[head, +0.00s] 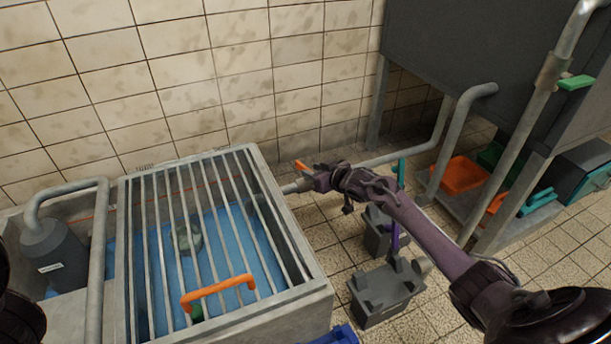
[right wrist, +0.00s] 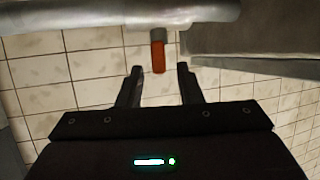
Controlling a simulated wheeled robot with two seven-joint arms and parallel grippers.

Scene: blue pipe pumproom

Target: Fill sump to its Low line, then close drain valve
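The sump (head: 318,290) is a grey concrete basin under a metal grate (head: 171,250) with an orange handle (head: 217,290). Blue water (head: 215,245) shows through the bars, and a thin orange line (head: 82,219) runs along the inside wall. I cannot read the line's label or tell the exact level against it. An orange lever (right wrist: 158,56) on a grey pipe stands between the fingertips of my right gripper (right wrist: 160,76), which is open. In the head view this gripper (head: 309,177) is just beyond the sump's right back corner. My left gripper is out of view.
A grey pipe (head: 102,250) and a dark cylinder (head: 52,255) stand at the left. A green lever (head: 576,82), a teal lever (head: 401,172) and an orange bin (head: 463,174) are to the right. Grey pump-like units (head: 385,290) stand on the tiled floor beside the sump.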

